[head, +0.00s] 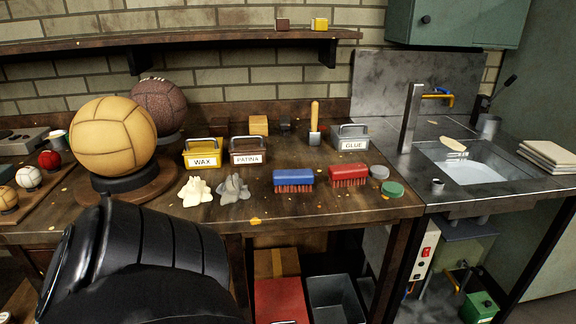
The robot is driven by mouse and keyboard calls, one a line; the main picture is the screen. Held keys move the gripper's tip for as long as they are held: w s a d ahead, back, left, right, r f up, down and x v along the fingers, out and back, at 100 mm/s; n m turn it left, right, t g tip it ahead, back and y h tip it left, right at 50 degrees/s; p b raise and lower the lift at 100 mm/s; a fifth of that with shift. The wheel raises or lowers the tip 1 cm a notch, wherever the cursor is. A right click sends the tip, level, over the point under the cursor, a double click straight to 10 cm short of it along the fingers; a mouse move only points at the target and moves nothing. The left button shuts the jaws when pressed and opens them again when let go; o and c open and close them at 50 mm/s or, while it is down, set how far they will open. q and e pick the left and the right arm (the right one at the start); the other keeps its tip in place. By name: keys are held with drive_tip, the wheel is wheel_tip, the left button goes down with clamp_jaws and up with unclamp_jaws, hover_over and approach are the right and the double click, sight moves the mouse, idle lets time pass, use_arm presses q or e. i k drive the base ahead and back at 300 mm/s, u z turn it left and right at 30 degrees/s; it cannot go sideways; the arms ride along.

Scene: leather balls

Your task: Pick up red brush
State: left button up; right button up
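The red brush (349,174) lies on the wooden workbench (330,209), bristles down, near the right end of the bench. A blue brush (293,179) lies just left of it with a small gap between. A black part of my arm fills the lower left of the head view, in front of the bench. Neither of my grippers can be seen, and nothing touches the red brush.
Grey and green round tins (391,188) sit right of the red brush. A glue caddy (352,137) stands behind it. Wax (202,153) and patina (248,150) caddies, crumpled cloths (195,191) and a large tan ball (112,136) stand left. A sink (472,172) is at right.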

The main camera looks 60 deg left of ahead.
sight(355, 174)
drive_tip(key=u, duration=1.6)
